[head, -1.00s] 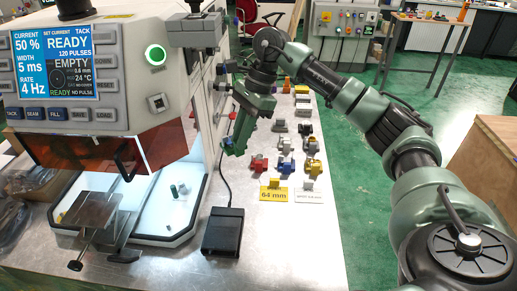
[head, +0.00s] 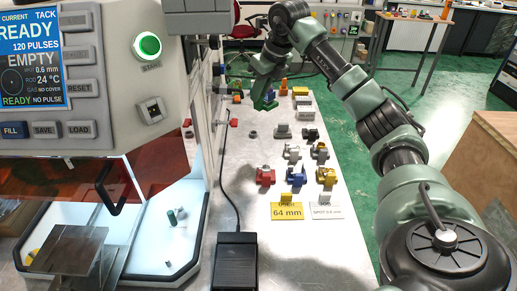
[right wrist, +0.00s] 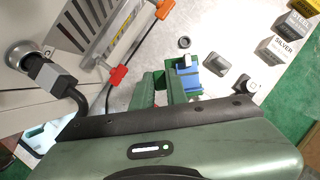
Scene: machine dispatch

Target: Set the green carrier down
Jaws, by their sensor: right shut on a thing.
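My right gripper (head: 264,102) points down over the far part of the metal bench, behind the rows of coloured carriers. It is shut on the green carrier (right wrist: 192,62), whose bright green body with a blue part shows between and beyond the fingers in the right wrist view. In the head view the carrier is small and hard to tell from my green fingers. Whether its underside touches the bench cannot be told. My left gripper is not in view.
A red carrier (head: 265,176), a blue one (head: 296,175) and a yellow one (head: 327,176) stand nearer on the bench with several grey ones. The welding machine (head: 95,75) is at left. A red clamp (right wrist: 118,75) lies close to my fingers. A foot pedal (head: 236,262) sits in front.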

